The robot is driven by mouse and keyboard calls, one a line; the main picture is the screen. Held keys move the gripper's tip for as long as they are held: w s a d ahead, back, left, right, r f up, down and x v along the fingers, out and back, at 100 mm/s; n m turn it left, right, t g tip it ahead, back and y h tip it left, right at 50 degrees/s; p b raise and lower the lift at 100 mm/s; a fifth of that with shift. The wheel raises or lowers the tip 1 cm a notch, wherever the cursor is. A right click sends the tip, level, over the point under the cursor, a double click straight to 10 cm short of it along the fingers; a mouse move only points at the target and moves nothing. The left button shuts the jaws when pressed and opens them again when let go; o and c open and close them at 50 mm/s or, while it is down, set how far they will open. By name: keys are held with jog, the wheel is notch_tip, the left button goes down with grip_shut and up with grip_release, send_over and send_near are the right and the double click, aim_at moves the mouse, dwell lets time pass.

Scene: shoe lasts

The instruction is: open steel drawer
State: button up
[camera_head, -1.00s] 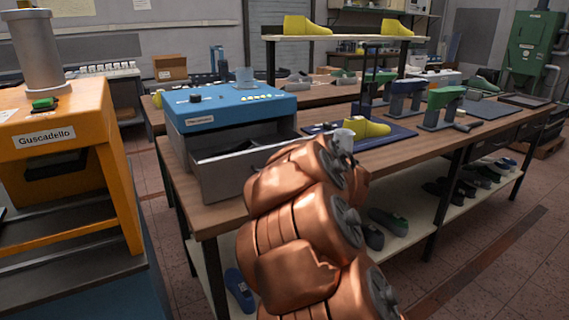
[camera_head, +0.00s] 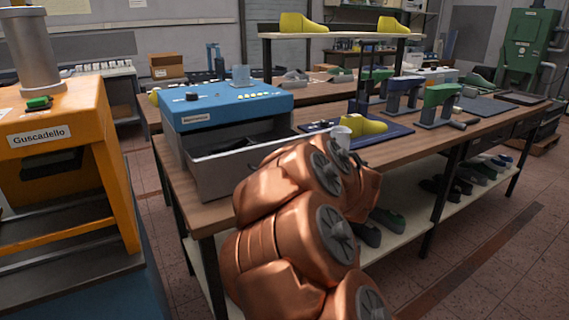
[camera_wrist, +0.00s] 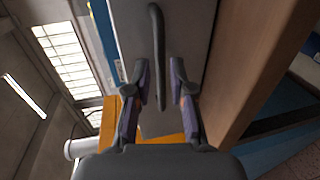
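The steel drawer (camera_head: 235,164) sits in the blue machine (camera_head: 225,106) on the workbench. It is partly pulled out, with its open top and dark inside showing in the head view. In the wrist view its grey front (camera_wrist: 190,35) fills the middle, with a dark bar handle (camera_wrist: 157,45) running lengthwise. My gripper (camera_wrist: 160,66) is open, one finger on each side of the handle's lower part. Gaps show between the fingers and the bar. In the head view my copper arm hides the gripper fingers and the handle.
An orange machine (camera_head: 60,130) labelled Guscadello stands close on the left. On the workbench (camera_head: 408,142) to the right are a yellow shoe last (camera_head: 362,126) on a blue mat and green-topped tools (camera_head: 440,100). Shoes lie on the shelf below. Floor shows between orange machine and bench.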

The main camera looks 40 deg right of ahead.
jog(key=v, duration=0.8)
dwell(0.5)
